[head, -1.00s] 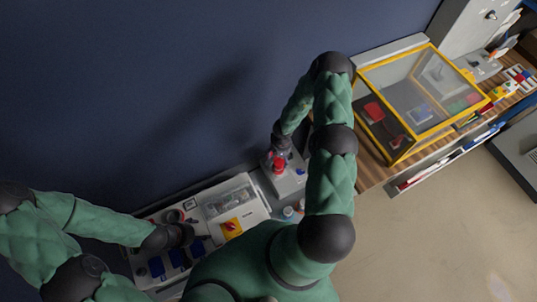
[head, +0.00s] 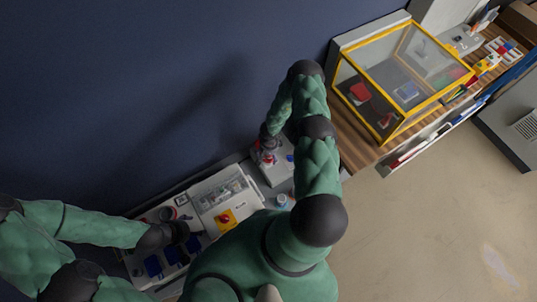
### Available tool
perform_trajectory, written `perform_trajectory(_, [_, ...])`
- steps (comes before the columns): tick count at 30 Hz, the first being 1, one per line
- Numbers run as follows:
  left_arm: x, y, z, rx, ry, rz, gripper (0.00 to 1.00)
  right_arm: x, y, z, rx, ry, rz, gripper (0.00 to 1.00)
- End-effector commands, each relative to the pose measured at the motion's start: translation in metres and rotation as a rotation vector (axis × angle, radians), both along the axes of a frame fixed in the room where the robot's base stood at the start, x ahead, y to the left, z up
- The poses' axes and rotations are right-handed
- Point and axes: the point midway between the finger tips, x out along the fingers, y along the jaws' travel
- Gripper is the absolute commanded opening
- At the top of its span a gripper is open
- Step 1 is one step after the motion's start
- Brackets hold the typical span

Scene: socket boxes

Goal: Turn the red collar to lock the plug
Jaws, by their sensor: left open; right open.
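A small red part (head: 268,158), which may be the red collar, shows on a light grey box (head: 274,174) near the wall. My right gripper (head: 267,150) is right above it, and the arm end hides much of it. I cannot tell whether the fingers touch it. The plug cannot be made out. My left gripper (head: 182,236) is over the white panel with blue sockets (head: 153,265) at the lower left. Its fingers are small and dark there. Both grippers are open.
The white panel also carries a yellow and red switch (head: 226,219) and a clear-covered section (head: 219,190). A yellow-framed clear case (head: 402,78) stands on a wooden bench (head: 356,143) at the right. A dark blue wall (head: 120,90) runs behind. The floor at the right is mostly clear.

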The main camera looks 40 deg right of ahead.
Motion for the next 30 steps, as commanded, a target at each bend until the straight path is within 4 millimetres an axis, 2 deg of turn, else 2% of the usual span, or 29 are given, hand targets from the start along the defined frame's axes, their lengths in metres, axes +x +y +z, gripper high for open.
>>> perform_trajectory(6, [0.000, 0.000, 0.000, 0.000, 0.000, 0.000, 0.70, 0.000, 0.000, 0.000, 0.000, 0.000, 0.000, 0.82])
perform_trajectory(12, [0.000, 0.000, 0.000, 0.000, 0.000, 0.000, 0.70, 0.000, 0.000, 0.000, 0.000, 0.000, 0.000, 0.26])
perform_trajectory(20, [0.000, 0.000, -0.002, 0.000, 0.000, 0.000, 0.70, 0.000, 0.000, 0.000, 0.001, -0.001, -0.047, 0.26])
perform_trajectory(30, [0.000, 0.000, -0.010, 0.000, 0.000, 0.000, 0.70, 0.000, 0.000, 0.000, 0.007, 0.002, -0.338, 0.26])
